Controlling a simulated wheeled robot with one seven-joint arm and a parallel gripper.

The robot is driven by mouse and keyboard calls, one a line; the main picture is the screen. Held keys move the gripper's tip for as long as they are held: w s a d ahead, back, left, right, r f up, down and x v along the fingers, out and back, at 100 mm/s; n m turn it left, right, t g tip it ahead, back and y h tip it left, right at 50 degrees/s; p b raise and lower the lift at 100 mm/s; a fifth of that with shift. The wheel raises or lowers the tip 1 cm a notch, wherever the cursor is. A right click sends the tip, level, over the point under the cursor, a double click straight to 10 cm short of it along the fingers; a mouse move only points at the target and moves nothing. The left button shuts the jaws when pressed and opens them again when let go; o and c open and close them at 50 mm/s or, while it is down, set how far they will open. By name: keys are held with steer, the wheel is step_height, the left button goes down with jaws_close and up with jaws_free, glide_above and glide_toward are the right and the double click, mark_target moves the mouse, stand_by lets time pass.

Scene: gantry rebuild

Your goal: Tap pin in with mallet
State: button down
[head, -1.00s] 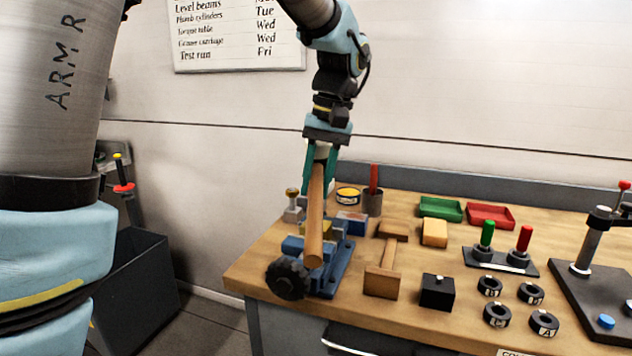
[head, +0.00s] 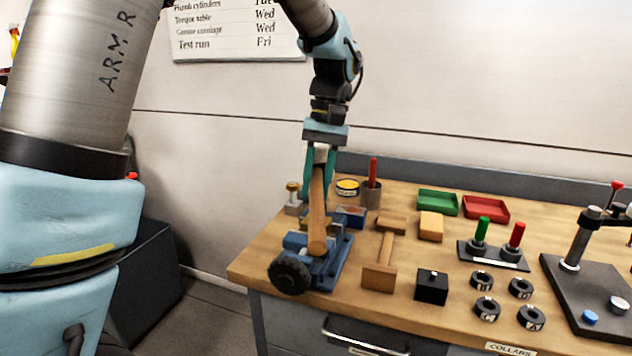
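Green (head: 437,202) and red (head: 486,208) trays sit behind. A cup (head: 371,194) holds a red stick.

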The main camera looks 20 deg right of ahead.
step_height(320, 180, down, 9)
steer(key=b, duration=0.3)
steer(key=shift+r+b, duration=0.1)
steer(key=shift+b, duration=0.2)
steer(key=shift+r, duration=0.1)
step_height(320, 180, up, 9)
steer(key=p, duration=0.7)
steer(key=shift+p, duration=0.4)
steer(key=shift+f, duration=0.25)
steer(key=shift+r, duration=0.15)
steer(key=g+p, duration=0.1)
steer(key=p, duration=0.2)
steer(key=shift+r, duration=0.15)
steer(key=shift+g+p, duration=0.4)
steer(key=shift+p, duration=0.05)
